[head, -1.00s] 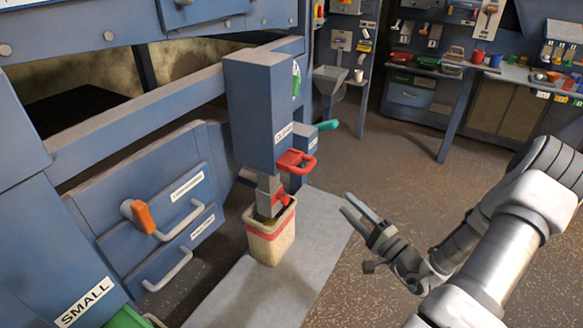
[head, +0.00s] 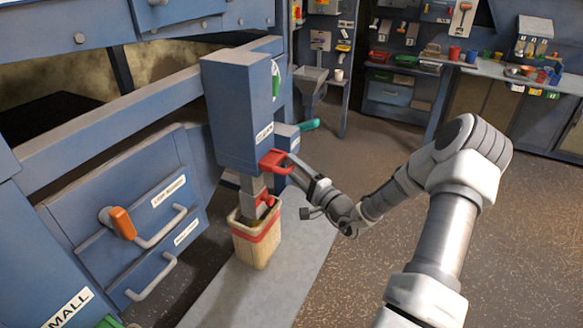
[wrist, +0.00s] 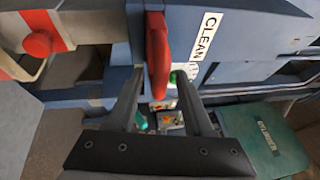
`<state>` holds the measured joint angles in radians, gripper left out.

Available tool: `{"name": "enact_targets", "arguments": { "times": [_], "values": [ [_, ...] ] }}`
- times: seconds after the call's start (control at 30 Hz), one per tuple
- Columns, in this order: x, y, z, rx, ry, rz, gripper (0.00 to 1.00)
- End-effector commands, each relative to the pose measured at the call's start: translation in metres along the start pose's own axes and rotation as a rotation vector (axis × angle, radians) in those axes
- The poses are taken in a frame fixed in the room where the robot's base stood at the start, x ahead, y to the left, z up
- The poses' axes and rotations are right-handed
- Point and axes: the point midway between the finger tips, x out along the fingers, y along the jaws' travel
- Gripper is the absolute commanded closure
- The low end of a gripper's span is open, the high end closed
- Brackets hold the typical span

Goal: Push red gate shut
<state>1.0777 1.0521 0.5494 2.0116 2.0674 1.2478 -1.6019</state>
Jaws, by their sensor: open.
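The red gate handle (head: 273,160) sticks out from the lower front of a blue chute box (head: 238,110) with a CLEAN label. My gripper (head: 289,168) is at the handle's right side, its fingertips close to it. In the wrist view the red handle (wrist: 158,50) stands upright, its lower end between the two spread fingers of my gripper (wrist: 158,82). The fingers are open; I cannot tell whether either one touches the handle. The gate plate inside the box is hidden.
Below the chute a bin with a red band (head: 257,240) stands on a grey slab; a smaller red part (head: 265,203) sits at the spout above it. A teal handle (head: 309,125) is behind. Drawers with an orange knob (head: 122,222) are at left. The right floor is open.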

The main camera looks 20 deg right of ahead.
Motion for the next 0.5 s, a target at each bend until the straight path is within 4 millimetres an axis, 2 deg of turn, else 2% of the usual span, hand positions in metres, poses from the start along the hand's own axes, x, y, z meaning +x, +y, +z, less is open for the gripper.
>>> {"name": "enact_targets", "arguments": {
  "times": [0.13,0.4,0.5],
  "values": [
    [0.0083,-0.0002,0.0005,0.001,0.000,-0.001,0.48],
    [0.0093,-0.0002,0.0003,0.001,0.000,-0.001,0.48],
    [0.0092,-0.0002,0.0003,0.001,0.000,-0.001,0.66]
  ]
}}
